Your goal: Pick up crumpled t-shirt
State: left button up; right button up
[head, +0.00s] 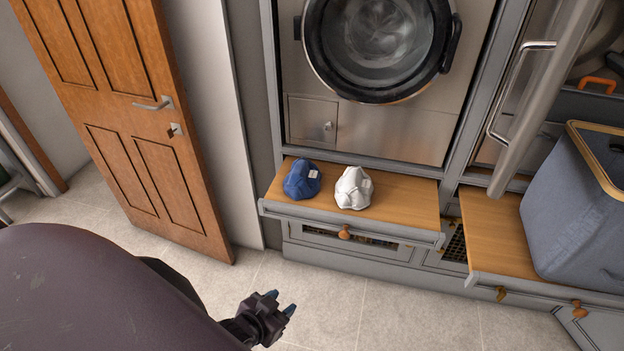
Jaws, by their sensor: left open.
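Two small crumpled cloth items lie side by side on the wooden bench top (408,205) below the washing machine. The left one is a blue cloth item (302,180) with a small white patch. The right one is a white cloth item (354,188). Both look bunched up and cap-like in shape; I cannot tell for sure which is the t-shirt. My left gripper (283,302) is open and empty, low over the tiled floor, in front of the bench and apart from both items. My right gripper is not in view.
A front-loading washing machine (380,45) stands behind the bench. A blue-grey fabric basket (575,215) sits on another wooden surface at right. A wooden door (125,120) stands at left. The tiled floor (400,310) in front is clear.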

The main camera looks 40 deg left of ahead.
aim_at(302, 174)
jog(key=j+u, duration=0.2)
jog(key=j, duration=0.2)
jog(key=j+u, duration=0.2)
jog(key=j, duration=0.25)
jog(key=i+j+u, duration=0.15)
jog(key=j, duration=0.25)
jog(key=j+u, duration=0.2)
jog(key=j, duration=0.2)
jog(key=i+j+u, duration=0.2)
jog(key=j, duration=0.15)
jog(key=i+j+u, duration=0.2)
jog(key=j, duration=0.2)
jog(key=k, duration=0.1)
